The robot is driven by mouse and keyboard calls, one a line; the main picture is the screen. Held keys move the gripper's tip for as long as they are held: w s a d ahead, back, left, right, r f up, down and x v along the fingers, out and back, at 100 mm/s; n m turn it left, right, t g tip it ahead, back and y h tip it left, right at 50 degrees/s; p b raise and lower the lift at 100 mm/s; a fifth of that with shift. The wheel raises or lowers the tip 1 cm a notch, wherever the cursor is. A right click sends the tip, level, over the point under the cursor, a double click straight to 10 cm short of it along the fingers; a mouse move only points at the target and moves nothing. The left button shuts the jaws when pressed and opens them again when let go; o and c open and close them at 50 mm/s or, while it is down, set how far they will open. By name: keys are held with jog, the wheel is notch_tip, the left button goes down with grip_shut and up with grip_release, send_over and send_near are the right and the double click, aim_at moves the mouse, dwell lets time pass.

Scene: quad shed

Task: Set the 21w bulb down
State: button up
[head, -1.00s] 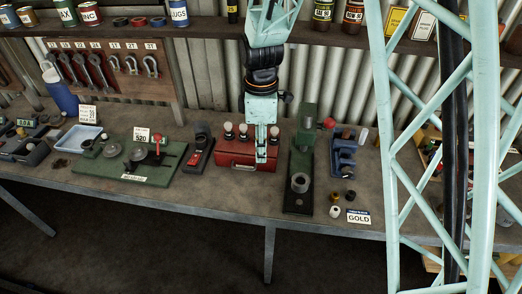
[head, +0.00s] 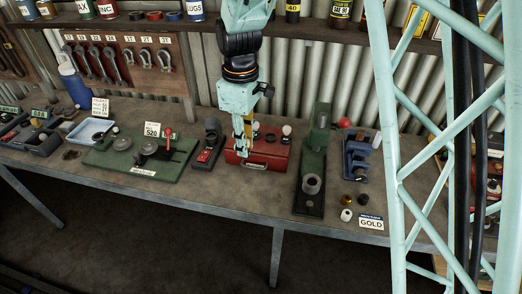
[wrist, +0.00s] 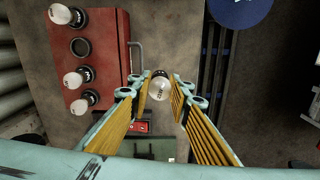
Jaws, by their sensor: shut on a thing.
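My gripper (head: 244,138) is in front of the left part of the red box (head: 246,163) in the head view. In the wrist view my gripper (wrist: 160,88) is shut on a pale round-topped bulb (wrist: 158,90), just beyond the box's front edge. Its lettering is too small to read. The red box (wrist: 98,22) has a row of sockets on top: three hold white-topped bulbs and one socket (wrist: 81,47) is empty. The rightmost bulb (head: 287,130) shows clearly in the head view. My gripper hides part of the row.
A black and red tool (head: 207,152) stands left of the box, with a green plate (head: 120,163) beyond it. A green press (head: 313,160) stands to the right. Small loose parts (head: 347,214) lie by the GOLD card (head: 371,222). Bare bench lies in front of the box.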

jog(key=s+a+r+m+b, duration=0.2)
jog(key=s+a+m, duration=0.1)
jog(key=a, duration=0.5)
jog(key=s+a+r+m+b, duration=0.3)
jog(key=a, duration=0.5)
jog(key=shift+a+m, duration=0.35)
jog(key=shift+m, duration=0.05)
jog(key=shift+a, duration=0.15)
